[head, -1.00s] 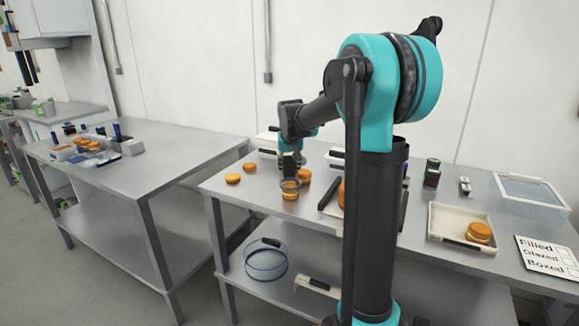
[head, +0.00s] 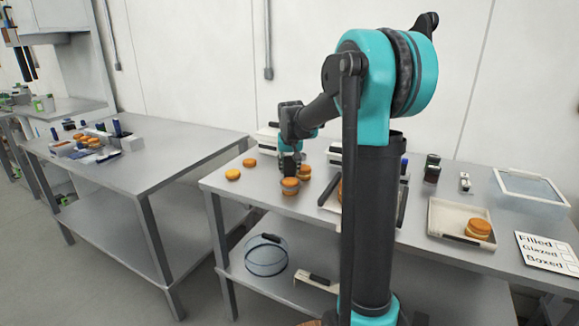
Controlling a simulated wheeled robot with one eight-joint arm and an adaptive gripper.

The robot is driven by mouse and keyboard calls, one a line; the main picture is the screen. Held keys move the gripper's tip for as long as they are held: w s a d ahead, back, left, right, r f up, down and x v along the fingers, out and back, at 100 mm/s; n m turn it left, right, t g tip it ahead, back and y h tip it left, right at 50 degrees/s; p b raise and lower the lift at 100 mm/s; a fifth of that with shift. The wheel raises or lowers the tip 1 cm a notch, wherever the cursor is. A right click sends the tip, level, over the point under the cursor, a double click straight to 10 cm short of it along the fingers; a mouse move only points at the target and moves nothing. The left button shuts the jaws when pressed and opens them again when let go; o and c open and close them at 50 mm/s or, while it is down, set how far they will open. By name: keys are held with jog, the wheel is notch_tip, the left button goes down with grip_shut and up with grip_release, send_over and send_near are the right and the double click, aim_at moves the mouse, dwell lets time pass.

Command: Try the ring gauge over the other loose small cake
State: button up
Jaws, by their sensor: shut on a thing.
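My gripper (head: 289,171) points down on the right-hand table, just above and behind a small filled cake (head: 290,184). It is shut on the ring gauge, but the gauge is too small and dark here to make out clearly. The cake's orange top shows, and I cannot tell whether the ring is around it or just behind it. Another small filled cake (head: 305,172) stands close to the right of the gripper. Two low orange rounds (head: 232,174) and (head: 249,162) lie apart to the left.
My arm hides part of a tray (head: 329,201) right of the cakes. Farther right are a white tray (head: 439,213) with a larger cake (head: 478,229), a clear lidded box (head: 530,187) and a checklist card (head: 547,253). The table's front left is clear.

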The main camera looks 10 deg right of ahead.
jog(key=shift+f, duration=1.35)
dwell(0.3)
dwell(1.0)
jog(key=shift+r, duration=4.9)
